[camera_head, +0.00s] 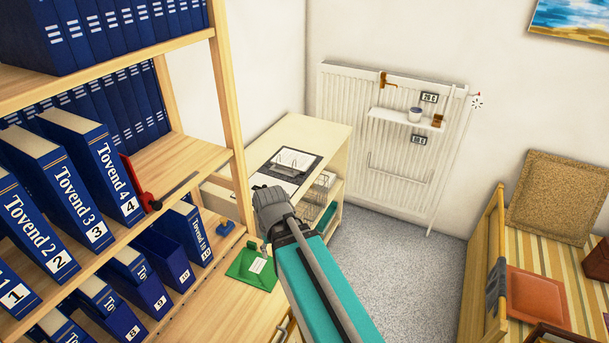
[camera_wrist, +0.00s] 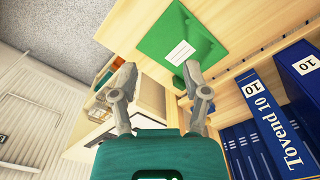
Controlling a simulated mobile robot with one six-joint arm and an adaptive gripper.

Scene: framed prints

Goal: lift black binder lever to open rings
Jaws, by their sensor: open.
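An open black binder (camera_head: 272,176) with a white page and a metal ring mechanism (camera_head: 292,160) lies on the pale wooden cabinet top in the head view. Its lever is too small to tell apart, and so is whether the rings are closed. My gripper (camera_wrist: 158,75) is open in the wrist view, with nothing between its fingers.
A shelf (camera_head: 190,160) with several blue binders (camera_head: 92,165) stands at the left. A green folder (camera_head: 252,267) lies on its lower board, near my gripper, and also shows in the wrist view (camera_wrist: 180,42). A radiator (camera_head: 340,110) stands behind the cabinet (camera_head: 325,130). Open floor lies to the right.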

